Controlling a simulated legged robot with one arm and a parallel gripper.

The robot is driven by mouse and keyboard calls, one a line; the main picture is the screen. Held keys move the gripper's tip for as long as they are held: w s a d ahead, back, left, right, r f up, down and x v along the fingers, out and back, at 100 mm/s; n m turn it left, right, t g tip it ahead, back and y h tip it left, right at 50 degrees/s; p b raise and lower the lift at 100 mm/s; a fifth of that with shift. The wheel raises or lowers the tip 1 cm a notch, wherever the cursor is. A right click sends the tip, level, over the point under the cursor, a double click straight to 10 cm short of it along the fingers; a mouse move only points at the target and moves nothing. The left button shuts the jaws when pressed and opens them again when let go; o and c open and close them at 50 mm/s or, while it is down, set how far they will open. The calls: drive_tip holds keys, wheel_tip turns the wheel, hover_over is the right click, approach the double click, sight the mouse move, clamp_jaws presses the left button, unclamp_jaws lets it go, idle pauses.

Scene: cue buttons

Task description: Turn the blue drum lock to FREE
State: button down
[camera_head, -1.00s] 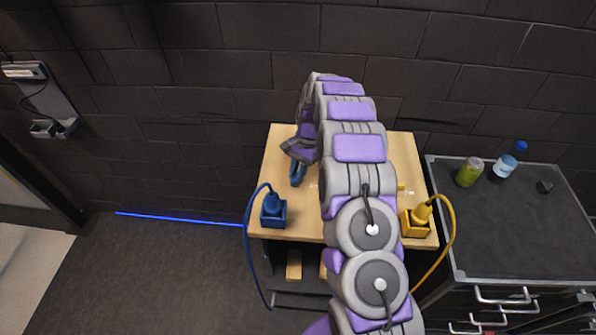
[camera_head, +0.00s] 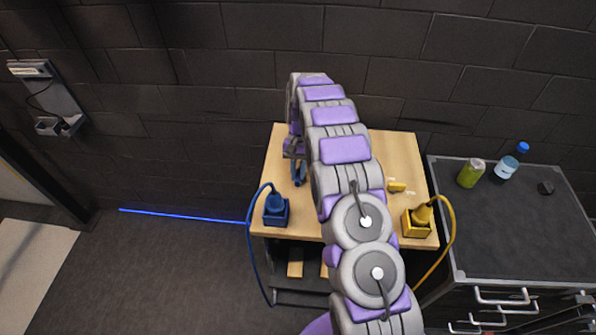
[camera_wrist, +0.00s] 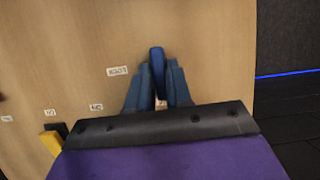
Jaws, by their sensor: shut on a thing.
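The blue drum lock (camera_head: 299,173) is on the wooden tabletop (camera_head: 276,158), left of my arm in the head view. Its blue handle (camera_wrist: 156,56) stands out between my fingers in the wrist view. My gripper (camera_wrist: 158,84) is shut on it, with one blue-grey finger on each side. In the head view my gripper (camera_head: 294,150) is at the lock, partly hidden by my arm. A small white label (camera_wrist: 117,71) lies left of the handle; its lettering is too blurred to read. The lock's base is mostly hidden by the fingers.
A blue plug box (camera_head: 277,212) with a cable is at the table's front left. A yellow plug box (camera_head: 417,224) is at the front right, with a small yellow part (camera_head: 396,186) behind it. A dark cabinet (camera_head: 500,230) with a can and bottle adjoins on the right.

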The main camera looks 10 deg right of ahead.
drive_tip(key=c, duration=1.1)
unclamp_jaws()
drive_tip(key=shift+a, duration=0.1)
drive_tip(key=shift+w, duration=0.1)
drive_tip(key=p+v, duration=1.7)
drive_tip(key=p, duration=0.2)
drive_tip(key=shift+r, duration=0.15)
drive_tip(key=shift+p, duration=0.6)
